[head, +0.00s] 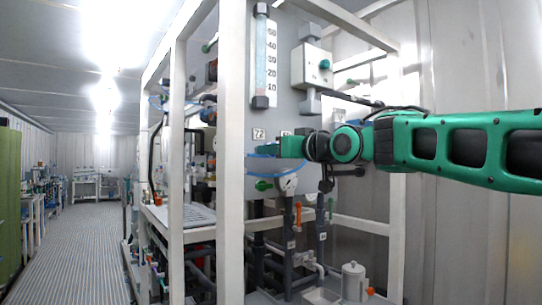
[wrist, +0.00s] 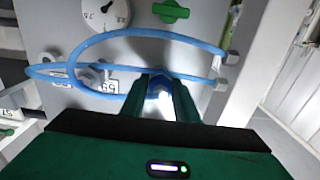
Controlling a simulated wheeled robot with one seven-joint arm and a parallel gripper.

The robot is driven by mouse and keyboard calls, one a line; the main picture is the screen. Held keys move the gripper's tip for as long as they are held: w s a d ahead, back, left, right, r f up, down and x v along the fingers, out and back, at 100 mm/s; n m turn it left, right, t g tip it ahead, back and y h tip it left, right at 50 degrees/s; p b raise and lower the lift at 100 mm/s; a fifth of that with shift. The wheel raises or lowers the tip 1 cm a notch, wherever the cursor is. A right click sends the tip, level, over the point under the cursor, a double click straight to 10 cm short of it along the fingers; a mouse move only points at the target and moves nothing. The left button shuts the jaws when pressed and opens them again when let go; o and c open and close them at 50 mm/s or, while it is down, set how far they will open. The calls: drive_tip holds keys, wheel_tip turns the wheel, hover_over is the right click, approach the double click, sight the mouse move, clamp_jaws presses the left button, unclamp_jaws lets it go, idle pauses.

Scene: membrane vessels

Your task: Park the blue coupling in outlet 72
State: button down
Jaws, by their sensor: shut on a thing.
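The blue coupling (wrist: 158,84) shows between the fingers of my gripper (wrist: 161,98) in the wrist view, and the fingers are shut on it. A blue hose (wrist: 140,33) loops around it in front of the grey panel. The coupling is hidden there by the green fingers. I cannot make out the outlet 72 opening itself, nor whether the coupling touches an outlet.
A white frame post (head: 231,160) stands close on the left. A grey outlet fitting (wrist: 92,76) shows beside a label in the wrist view. The hose loops lie close to my fingers.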

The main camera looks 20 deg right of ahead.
drive_tip(key=shift+w+a, duration=0.15)
drive_tip(key=shift+w, duration=0.25)
drive_tip(key=c, duration=1.3)
unclamp_jaws()
drive_tip(key=v, duration=1)
drive_tip(key=shift+s, duration=0.3)
